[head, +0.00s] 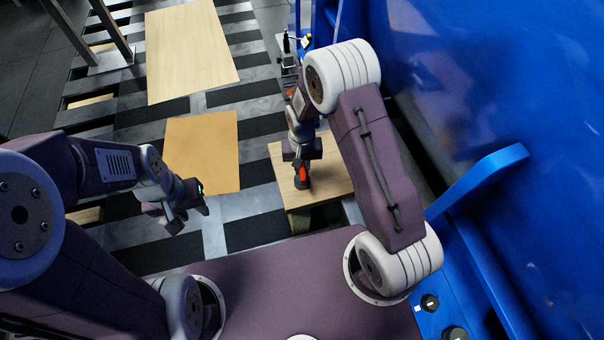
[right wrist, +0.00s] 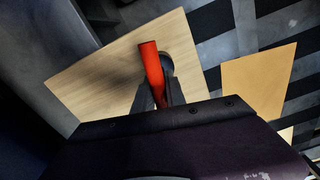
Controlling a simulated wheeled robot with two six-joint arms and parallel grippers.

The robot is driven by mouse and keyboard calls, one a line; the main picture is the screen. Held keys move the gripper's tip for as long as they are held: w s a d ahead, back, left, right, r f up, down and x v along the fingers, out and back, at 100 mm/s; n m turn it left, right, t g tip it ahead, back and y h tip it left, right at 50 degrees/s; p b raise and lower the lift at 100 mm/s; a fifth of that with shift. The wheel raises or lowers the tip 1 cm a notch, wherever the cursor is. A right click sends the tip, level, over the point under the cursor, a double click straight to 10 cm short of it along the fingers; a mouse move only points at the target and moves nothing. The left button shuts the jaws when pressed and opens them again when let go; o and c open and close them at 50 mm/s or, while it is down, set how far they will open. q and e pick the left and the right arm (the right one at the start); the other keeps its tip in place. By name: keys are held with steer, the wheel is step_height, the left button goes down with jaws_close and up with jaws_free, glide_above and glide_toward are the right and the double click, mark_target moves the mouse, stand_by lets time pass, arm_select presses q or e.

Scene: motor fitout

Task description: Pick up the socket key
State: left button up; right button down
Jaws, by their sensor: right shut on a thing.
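The socket key appears as a red-handled tool (head: 302,174) with a dark round end, over the small wooden table beside the blue machine. In the right wrist view the red handle (right wrist: 151,66) stands out between the dark fingertips. My right gripper (head: 301,163) points down over this table and is shut on the red handle. Whether the tool's dark end touches the table top is hard to tell. My left gripper (head: 187,212) is out over the striped floor, far from the tool, its fingers spread with nothing seen between them.
The small wooden table (head: 327,178) has bare room around the tool. A large blue machine (head: 510,90) walls off the right side. Wooden boards (head: 203,150) lie on the striped floor to the left. A slim device (head: 287,48) stands behind my right arm.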

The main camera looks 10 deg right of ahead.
stand_by(0.3)
step_height(320, 180, up, 5)
steer(key=p, duration=0.3)
steer(key=shift+f, duration=0.1)
steer(key=s+d+r+p, duration=0.2)
steer(key=d+r, duration=0.4)
steer(key=d, duration=0.5)
steer(key=shift+d+p, duration=0.25)
steer(key=shift+p, duration=0.5)
steer(key=shift+r, duration=0.2)
